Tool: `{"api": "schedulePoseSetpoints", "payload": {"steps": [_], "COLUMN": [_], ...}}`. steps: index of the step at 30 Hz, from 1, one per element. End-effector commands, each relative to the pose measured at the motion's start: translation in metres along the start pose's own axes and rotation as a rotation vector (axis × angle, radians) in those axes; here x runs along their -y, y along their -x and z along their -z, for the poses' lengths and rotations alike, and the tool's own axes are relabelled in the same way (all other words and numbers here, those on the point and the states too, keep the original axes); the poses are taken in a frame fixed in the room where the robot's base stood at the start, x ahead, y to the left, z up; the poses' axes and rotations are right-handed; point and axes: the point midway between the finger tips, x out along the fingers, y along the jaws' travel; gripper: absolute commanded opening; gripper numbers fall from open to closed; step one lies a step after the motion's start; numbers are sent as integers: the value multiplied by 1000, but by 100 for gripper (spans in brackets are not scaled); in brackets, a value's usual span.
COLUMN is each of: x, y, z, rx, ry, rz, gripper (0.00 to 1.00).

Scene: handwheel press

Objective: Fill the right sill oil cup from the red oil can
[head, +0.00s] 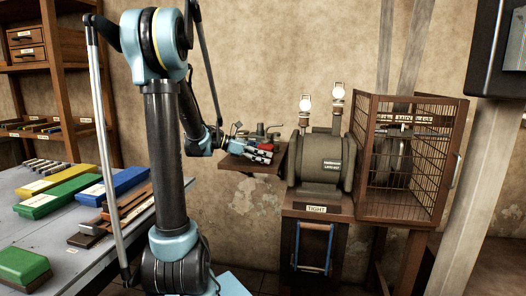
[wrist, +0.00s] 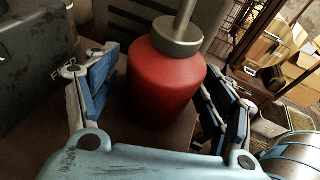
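The red oil can (wrist: 165,88), with a grey metal collar and thin spout, stands upright on a small brown wall shelf (head: 250,168). My gripper (wrist: 160,85) is open, its blue-padded fingers on either side of the can. A narrow gap shows at the left finger; contact at the right finger is unclear. In the head view my gripper (head: 255,150) is at the shelf and mostly hides the can. Two glass-topped oil cups stand at the grey-green machine, a left one (head: 305,104) and a right one (head: 338,94). Which is the sill cup is not clear.
The grey-green machine (head: 320,165) stands right of the shelf, with a wire cage (head: 410,160) beside it. Small tools and fittings lie on the shelf behind my gripper. A workbench (head: 60,260) with coloured boxes is at the left.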

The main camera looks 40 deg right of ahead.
Motion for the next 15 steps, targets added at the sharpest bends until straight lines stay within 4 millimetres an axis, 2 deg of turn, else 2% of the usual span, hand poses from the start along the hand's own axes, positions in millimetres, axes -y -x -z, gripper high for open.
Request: {"api": "schedulePoseSetpoints", "payload": {"steps": [1,5,6,8,9,15], "x": [0,0,0,0,0,1], "y": [0,0,0,0,0,2], "z": [0,0,0,0,-1,-9], "rx": [0,0,0,0,0,1], "ry": [0,0,0,0,0,-1], "rz": [0,1,1,1,1,1], "gripper": [59,29,27,26,22,22]}}
